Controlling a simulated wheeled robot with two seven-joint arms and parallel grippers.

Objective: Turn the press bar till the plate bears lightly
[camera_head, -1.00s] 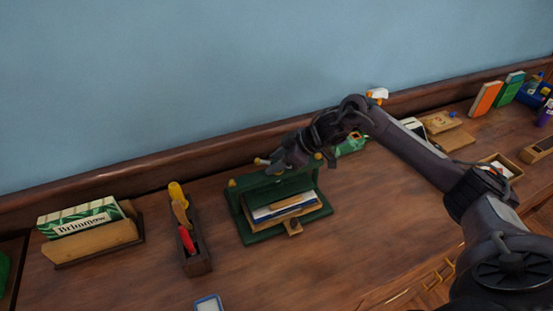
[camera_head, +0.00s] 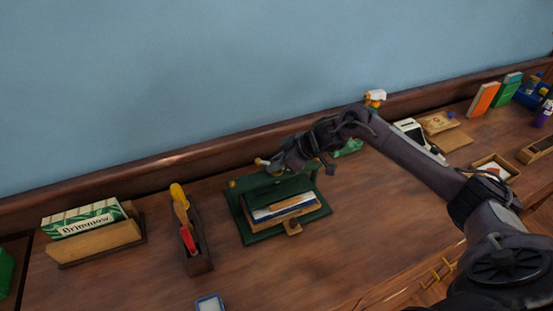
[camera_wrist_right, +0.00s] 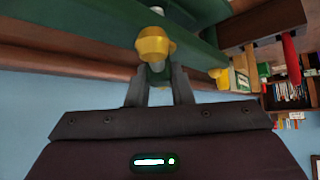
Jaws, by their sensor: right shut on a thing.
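The green press (camera_head: 250,238) stands on the wooden top at the middle of the head view. A stack of books or papers (camera_head: 284,208) lies in it under the green plate; I cannot tell whether the plate touches it. My right gripper (camera_head: 278,165) is at the top of the press, shut on the press bar, whose pale end (camera_head: 262,162) shows beside it. In the right wrist view a brass knob (camera_wrist_right: 154,42) sits just beyond the jaws (camera_wrist_right: 158,85). The gripper hides most of the bar and screw. My left gripper is out of view.
Left of the press are a narrow wooden box (camera_head: 196,262) with yellow and red-handled tools and a rack (camera_head: 98,243) of green-white boxes. A white-topped spray bottle (camera_head: 375,98) and small boards (camera_head: 447,132) stand behind my right arm.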

